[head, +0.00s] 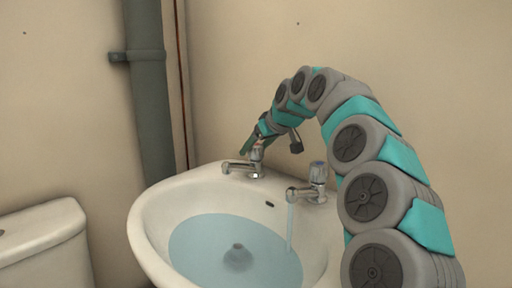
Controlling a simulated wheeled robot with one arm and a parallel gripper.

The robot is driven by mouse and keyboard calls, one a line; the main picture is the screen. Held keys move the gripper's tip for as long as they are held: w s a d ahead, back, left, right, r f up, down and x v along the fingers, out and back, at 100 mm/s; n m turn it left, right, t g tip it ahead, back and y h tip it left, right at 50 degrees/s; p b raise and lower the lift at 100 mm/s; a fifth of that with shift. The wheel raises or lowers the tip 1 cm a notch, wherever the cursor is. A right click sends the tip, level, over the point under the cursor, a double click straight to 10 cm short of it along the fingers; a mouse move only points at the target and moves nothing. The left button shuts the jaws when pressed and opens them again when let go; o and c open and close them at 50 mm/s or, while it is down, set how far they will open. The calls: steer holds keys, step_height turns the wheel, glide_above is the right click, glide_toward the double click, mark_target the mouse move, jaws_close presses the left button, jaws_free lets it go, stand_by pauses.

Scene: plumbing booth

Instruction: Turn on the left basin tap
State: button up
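The left basin tap (244,166) stands on the back left rim of the white basin (150,213). It is chrome, with its spout pointing left, and no water shows running from it. My gripper (255,143) is at the top of this tap, coming down from the upper right. One finger shows just left of the tap handle. The gripper hides part of the handle, and I cannot tell whether the fingers touch or grip it. The right tap (308,190) has a clear-looking handle, and a thin stream of water (290,228) falls from its spout.
Bluish water (205,248) stands in the basin around a dark round fitting (238,256). A white cistern (42,240) is at the lower left. A grey-green pipe (148,90) runs up the wall behind. My arm arches above the right tap.

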steer(key=c, duration=1.1)
steer(key=shift+o, duration=0.2)
steer(key=shift+n+g+y, duration=0.5)
steer(key=shift+n+g, duration=0.1)
steer(key=shift+n, duration=0.4)
steer(key=shift+n+g, duration=0.3)
steer(key=shift+n, duration=0.2)
steer(key=o, duration=1.4)
